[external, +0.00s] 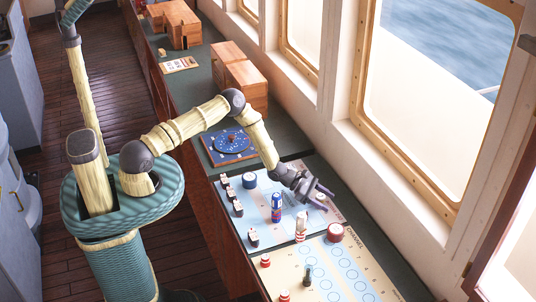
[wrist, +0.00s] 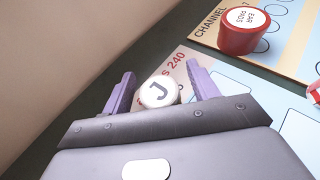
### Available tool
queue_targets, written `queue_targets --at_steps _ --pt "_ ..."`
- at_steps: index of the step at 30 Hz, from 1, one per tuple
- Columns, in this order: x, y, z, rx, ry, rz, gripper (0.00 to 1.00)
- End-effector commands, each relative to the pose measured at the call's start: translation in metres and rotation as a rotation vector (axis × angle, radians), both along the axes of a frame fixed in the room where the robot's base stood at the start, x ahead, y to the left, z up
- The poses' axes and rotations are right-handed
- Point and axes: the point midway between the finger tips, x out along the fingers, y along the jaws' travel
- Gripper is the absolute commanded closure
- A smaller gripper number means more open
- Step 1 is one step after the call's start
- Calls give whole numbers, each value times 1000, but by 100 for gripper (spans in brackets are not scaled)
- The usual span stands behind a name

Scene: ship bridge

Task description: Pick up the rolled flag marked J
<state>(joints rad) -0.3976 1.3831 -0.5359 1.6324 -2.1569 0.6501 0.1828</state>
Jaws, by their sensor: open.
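The rolled flag marked J (wrist: 159,91) shows its round white end with a dark J in the wrist view. My gripper (wrist: 161,76) is open, with one purple finger on each side of the flag in the picture. I see no finger pressing on it, and how deep the flag sits between them is hard to tell. In the external view my gripper (external: 318,192) is over the far right part of the light blue chart board (external: 262,215), by the window side. There I cannot clearly make out the J flag near the dark fingers.
A red tin labelled ear pads (wrist: 240,42) stands on the cream board; it also shows in the external view (external: 335,233). A red-and-white roll (external: 301,226) and a blue can (external: 277,208) stand nearby. Small dark items line the blue board's left edge. The window wall is close on the right.

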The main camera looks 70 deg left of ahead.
Motion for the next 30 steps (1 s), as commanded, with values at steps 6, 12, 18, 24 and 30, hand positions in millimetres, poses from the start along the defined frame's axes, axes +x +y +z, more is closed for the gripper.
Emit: queue_targets --at_steps 6,12,18,24,30 --pt "0 0 0 0 0 0 46" --pt "0 0 0 0 0 0 86" --pt "0 0 0 0 0 0 89" --pt "1 0 5 0 -2 1 89" --pt "0 0 24 1 -4 -2 89"
